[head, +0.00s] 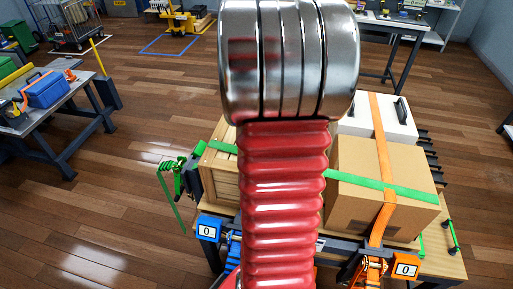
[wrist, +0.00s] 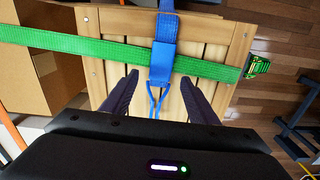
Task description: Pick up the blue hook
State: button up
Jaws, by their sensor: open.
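The blue hook (wrist: 156,104) shows in the wrist view, a narrow blue wire-like end hanging below a blue strap (wrist: 166,28). It lies over the slatted wooden crate (wrist: 202,22). My gripper (wrist: 160,77) is open, with one dark finger on each side of the hook and strap end. Gaps show on both sides, and neither finger appears to touch it. The height between fingers and hook is hard to tell. In the head view my red arm covers the middle, and the hook and gripper are hidden.
A green strap (wrist: 60,43) crosses the crate. A cardboard box (head: 380,185) stands right of the crate under an orange strap (head: 385,150), with a white case (head: 350,128) behind. Blue (head: 208,229) and orange (head: 405,268) tags marked 0 sit at the table's front.

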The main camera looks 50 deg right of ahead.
jog(key=shift+f, duration=2)
jog(key=shift+c, duration=0.4)
jog(key=c, duration=1.1)
jog(key=shift+r, duration=0.15)
jog(key=shift+c, duration=0.2)
notch_tip(320, 180, up, 10)
